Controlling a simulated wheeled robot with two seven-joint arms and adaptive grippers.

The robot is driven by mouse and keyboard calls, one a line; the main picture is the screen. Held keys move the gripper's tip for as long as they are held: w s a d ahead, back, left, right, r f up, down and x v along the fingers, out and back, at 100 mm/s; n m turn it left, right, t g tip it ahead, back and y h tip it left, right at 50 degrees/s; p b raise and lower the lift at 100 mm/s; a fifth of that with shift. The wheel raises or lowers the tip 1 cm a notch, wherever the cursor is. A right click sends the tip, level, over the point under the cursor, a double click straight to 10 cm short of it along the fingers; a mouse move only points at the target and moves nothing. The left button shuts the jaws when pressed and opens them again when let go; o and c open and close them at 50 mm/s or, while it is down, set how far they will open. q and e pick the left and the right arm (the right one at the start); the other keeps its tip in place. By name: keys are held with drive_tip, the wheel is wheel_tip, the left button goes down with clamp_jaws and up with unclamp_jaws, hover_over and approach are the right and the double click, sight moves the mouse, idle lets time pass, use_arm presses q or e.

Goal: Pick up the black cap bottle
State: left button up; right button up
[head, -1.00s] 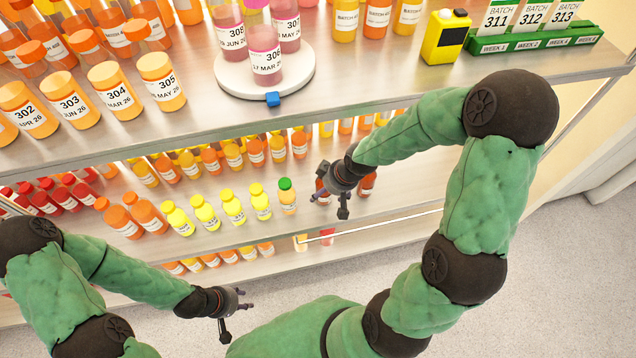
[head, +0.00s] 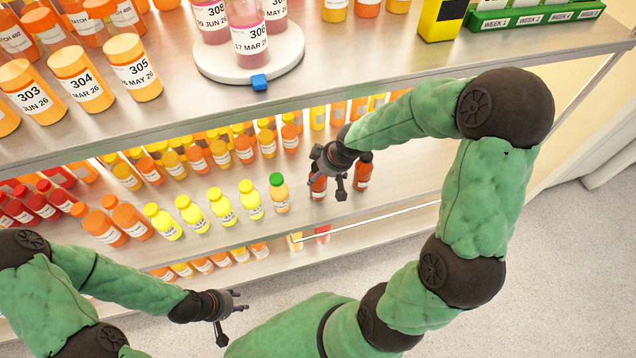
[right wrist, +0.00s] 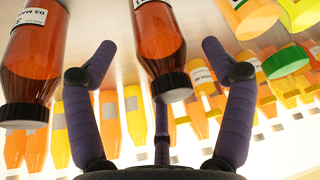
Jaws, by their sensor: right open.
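Two brown bottles with black caps stand on the middle shelf. In the right wrist view, which looks upside down, one black cap bottle (right wrist: 160,45) lies between the spread fingers, and the other brown bottle (right wrist: 35,50) is at the left edge. In the head view the first bottle (head: 318,187) is partly hidden by my right gripper (head: 333,182), and the other (head: 363,172) stands just right of it. My right gripper is open, and I see no finger touching a bottle. My left gripper (head: 232,312) is open and empty, low in front of the shelves.
A green-capped bottle (head: 279,193) and several yellow bottles (head: 222,207) stand left of my right gripper. Shelf space right of the brown bottles looks clear.

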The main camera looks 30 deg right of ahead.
drive_tip(key=b+x, duration=0.3)
drive_tip(key=x, duration=0.2)
drive_tip(key=shift+s, duration=0.15)
drive_tip(key=c, duration=1.3)
